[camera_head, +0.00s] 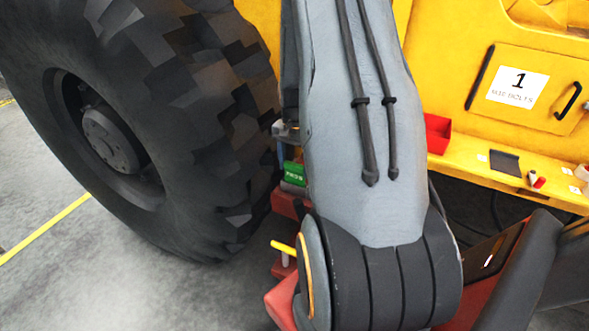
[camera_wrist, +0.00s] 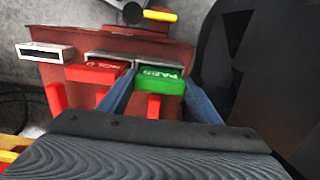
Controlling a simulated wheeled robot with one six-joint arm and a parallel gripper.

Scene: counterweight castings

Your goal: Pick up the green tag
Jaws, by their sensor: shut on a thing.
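The green tag (camera_wrist: 166,82), with white lettering that reads like "PASS", sits between the two blue-grey fingers of my gripper (camera_wrist: 162,76) in the wrist view. The gripper is shut on it. The tag is still close against the red rack (camera_wrist: 115,47), at its rightmost visible slot. In the head view the green tag (camera_head: 294,173) shows in part at the left edge of my arm, beside the big tyre. My arm hides most of the gripper there.
A red tag (camera_wrist: 95,73) sits in the slot to the left, near my left finger. An open metal-rimmed slot (camera_wrist: 45,53) is further left. The large black tyre (camera_head: 190,110) stands close beside the rack. A yellow ledge (camera_head: 515,178) holds small items.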

